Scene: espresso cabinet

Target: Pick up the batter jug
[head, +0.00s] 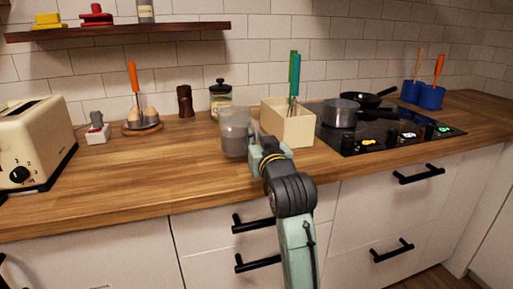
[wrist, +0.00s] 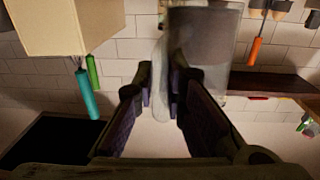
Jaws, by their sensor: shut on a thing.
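The batter jug (head: 235,136) is a see-through grey container, upright at the middle of the wooden counter. I cannot tell whether its base touches the counter. My gripper (head: 257,143) is at the jug's right side. In the wrist view, which is upside down, the jug (wrist: 205,50) fills the top middle. My gripper (wrist: 162,78) has its two fingers closed around the jug's pale handle (wrist: 159,55). The fingers partly hide the handle.
A cream utensil box (head: 288,126) stands close right of the jug, with a hob (head: 395,138) and a pot (head: 340,113) beyond. Behind are a lidded jar (head: 220,101) and a pepper mill (head: 185,101). The counter (head: 150,180) is clear at front left.

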